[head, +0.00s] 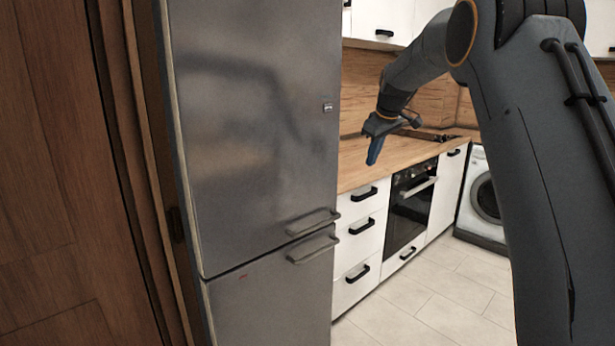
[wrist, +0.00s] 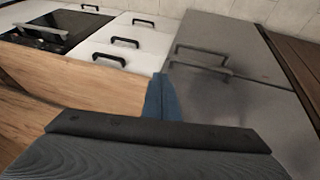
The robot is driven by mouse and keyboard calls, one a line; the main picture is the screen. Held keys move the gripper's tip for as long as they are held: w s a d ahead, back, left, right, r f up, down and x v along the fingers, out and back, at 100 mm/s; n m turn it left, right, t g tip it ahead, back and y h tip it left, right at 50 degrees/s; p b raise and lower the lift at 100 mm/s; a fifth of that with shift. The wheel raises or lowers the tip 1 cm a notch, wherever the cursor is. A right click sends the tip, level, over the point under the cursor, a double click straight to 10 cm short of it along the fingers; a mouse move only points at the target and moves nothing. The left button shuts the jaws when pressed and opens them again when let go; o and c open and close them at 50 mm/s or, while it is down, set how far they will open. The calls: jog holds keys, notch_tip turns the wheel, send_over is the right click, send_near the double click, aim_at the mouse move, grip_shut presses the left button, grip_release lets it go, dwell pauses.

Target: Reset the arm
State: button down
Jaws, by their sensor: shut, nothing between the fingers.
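My gripper (head: 373,150) hangs in the air in front of the wooden counter, to the right of the fridge, in the head view. Its blue fingers are together, with nothing between them, and point downward. In the wrist view the blue fingertips (wrist: 159,88) show at the middle, closed, with the counter and the fridge beyond them. My arm is bent and reaches from the right side of the head view towards the counter.
The steel fridge (head: 265,130) stands close on the left, beside a brown wooden panel (head: 60,170). White drawers (head: 357,232), an oven (head: 408,205) and a washing machine (head: 485,195) line the wall under the counter (head: 362,172). The tiled floor (head: 425,295) in front is clear.

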jog(key=s+f+m+g, duration=0.1)
jog(key=s+f, duration=0.5)
jog(key=s, duration=1)
jog(key=s+a+f+m+g, duration=0.1)
jog(key=s+f+m, duration=0.3)
jog(key=s, duration=1.2)
jog(key=s+a+f+m+g+h, duration=0.1)
jog(key=s+f+m+g, duration=0.1)
jog(key=s+f, duration=0.8)
jog(key=s+m, duration=0.1)
jog(key=s, duration=0.5)
jog(key=shift+s+f+g, duration=0.15)
jog(key=shift+s+g, duration=0.2)
jog(key=shift+g, duration=0.05)
